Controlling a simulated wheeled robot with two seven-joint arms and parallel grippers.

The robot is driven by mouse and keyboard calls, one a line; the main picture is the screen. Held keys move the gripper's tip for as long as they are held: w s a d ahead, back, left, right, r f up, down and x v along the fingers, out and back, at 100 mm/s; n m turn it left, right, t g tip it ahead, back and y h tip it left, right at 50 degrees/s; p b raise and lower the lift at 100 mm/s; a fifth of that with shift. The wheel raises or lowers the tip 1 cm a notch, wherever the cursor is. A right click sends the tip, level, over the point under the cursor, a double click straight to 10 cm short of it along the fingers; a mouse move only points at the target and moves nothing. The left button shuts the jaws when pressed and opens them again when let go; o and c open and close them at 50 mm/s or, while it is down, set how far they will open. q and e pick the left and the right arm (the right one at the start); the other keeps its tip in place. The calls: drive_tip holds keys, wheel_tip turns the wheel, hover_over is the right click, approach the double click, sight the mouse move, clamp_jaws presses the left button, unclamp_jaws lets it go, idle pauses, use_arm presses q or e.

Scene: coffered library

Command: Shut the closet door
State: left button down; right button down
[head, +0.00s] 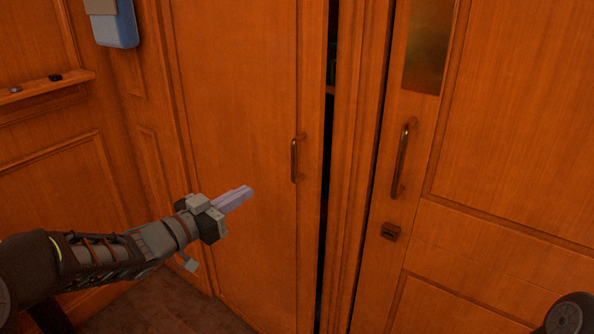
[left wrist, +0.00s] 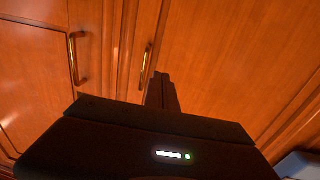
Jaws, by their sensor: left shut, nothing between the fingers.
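The closet door (head: 235,100) is a tall wooden panel with a bronze bar handle (head: 294,160) near its right edge. It stands slightly ajar, with a dark narrow gap (head: 323,200) along its right edge. My left gripper (head: 240,196) is shut and empty, in front of the door's lower left part, left of and below the handle. I cannot tell whether its tips touch the panel. The left wrist view shows the shut fingers (left wrist: 162,92) before the closet door (left wrist: 235,60), with its handle (left wrist: 145,65) to the left. My right gripper is out of view.
Right of the closet, past a wooden post, is another wooden door with a bar handle (head: 403,158), a brass plate (head: 428,45) and a small latch (head: 390,231). A ledge (head: 45,86) and a blue box (head: 115,25) are on the left walls. Dark floor (head: 165,305) shows below.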

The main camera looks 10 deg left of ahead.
use_arm(q)
approach(285, 170)
drive_tip(key=w+d+r, duration=0.1)
drive_tip(key=d, duration=0.1)
drive_tip(key=w+d, duration=0.1)
drive_tip(key=w, duration=0.1)
drive_tip(key=w+d+r, duration=0.1)
drive_tip(key=d, duration=0.1)
drive_tip(key=shift+w+d+r, duration=0.35)
drive_tip(key=shift+w+d, duration=0.05)
